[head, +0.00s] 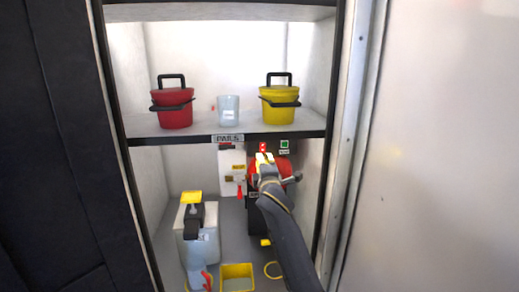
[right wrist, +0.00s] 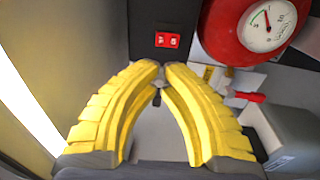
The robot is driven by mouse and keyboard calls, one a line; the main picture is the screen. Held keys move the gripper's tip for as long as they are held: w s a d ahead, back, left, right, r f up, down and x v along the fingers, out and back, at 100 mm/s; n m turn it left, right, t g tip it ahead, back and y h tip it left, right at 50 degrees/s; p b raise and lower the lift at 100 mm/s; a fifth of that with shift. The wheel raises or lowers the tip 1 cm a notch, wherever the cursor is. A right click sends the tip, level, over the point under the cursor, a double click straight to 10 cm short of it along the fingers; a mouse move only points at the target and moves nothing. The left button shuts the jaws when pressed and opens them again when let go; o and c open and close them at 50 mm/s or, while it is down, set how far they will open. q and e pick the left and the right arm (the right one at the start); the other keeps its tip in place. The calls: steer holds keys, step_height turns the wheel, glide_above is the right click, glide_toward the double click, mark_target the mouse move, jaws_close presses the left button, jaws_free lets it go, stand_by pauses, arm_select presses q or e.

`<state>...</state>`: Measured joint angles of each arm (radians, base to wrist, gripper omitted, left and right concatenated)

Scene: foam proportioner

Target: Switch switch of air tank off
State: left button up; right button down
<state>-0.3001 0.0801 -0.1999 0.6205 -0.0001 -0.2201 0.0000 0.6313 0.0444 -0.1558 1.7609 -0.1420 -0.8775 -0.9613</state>
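My right gripper (head: 263,160) is in front of the wall, just below the switch. In the right wrist view its yellow fingers (right wrist: 161,70) curve together, tips almost meeting, with nothing held between them. A gap to the switch seems to remain. My left gripper is out of view.
A green switch (head: 284,144) is right of the red one. The shelf (head: 200,128) above holds a red pail (head: 175,107), a cup (head: 228,110) and a yellow pail (head: 280,106). A canister (head: 203,247) and yellow container (head: 236,278) stand below. The cabinet wall (head: 318,150) bounds the right side.

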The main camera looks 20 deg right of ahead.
mark_target(259, 144)
steer(key=w, duration=0.3)
steer(key=w+d, duration=0.1)
steer(key=w, duration=0.1)
steer(key=w+r, duration=0.1)
steer(key=w, duration=0.2)
steer(key=shift+w+d, duration=0.15)
steer(key=shift+w, duration=0.2)
